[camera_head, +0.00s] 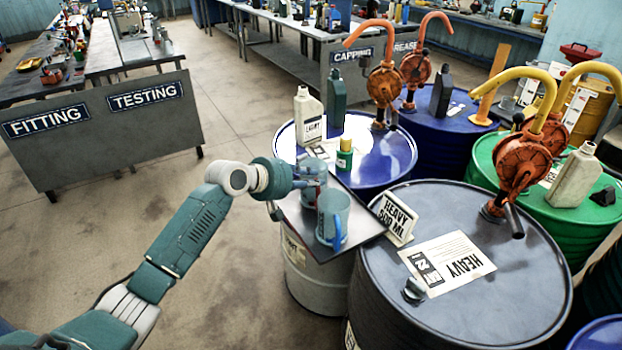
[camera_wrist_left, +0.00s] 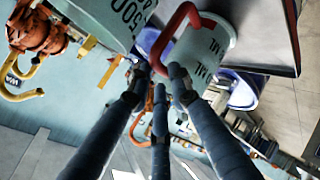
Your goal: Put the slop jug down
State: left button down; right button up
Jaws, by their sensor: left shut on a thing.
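My left gripper (camera_head: 299,183) is at the left edge of the small dark tray (camera_head: 292,213). It is shut on a grey-teal jug (camera_head: 315,172), partly hidden behind the gripper and the other jug. In the left wrist view, my fingers (camera_wrist_left: 160,85) close around a red handle (camera_wrist_left: 172,32) on a pale jug (camera_wrist_left: 208,52) with ML markings. I take this to be the slop jug. It is over the tray; I cannot tell whether its base touches. A second grey-teal jug (camera_head: 333,216) with a blue handle stands in front of it on the tray.
A "HEAVY 500 ML" sign (camera_head: 396,217) is at the tray's right, on the dark drum (camera_head: 500,305). A blue drum (camera_head: 392,160) with bottles is behind. Orange pumps (camera_head: 384,84) rise from the drums.

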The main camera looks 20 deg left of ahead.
pick_arm(q)
jog(key=shift+d+r, duration=0.1)
pick_arm(e)
jog(key=shift+d, duration=0.15)
pick_arm(q)
jog(key=c, duration=1.8)
grip_release()
jog(key=shift+o, duration=1.1)
pick_arm(e)
jog(key=shift+d, duration=0.3)
pick_arm(q)
jog(key=b+v, duration=0.2)
jog(key=v, duration=1)
pick_arm(e)
jog(key=shift+a+f, duration=0.1)
jog(key=shift+f, duration=1)
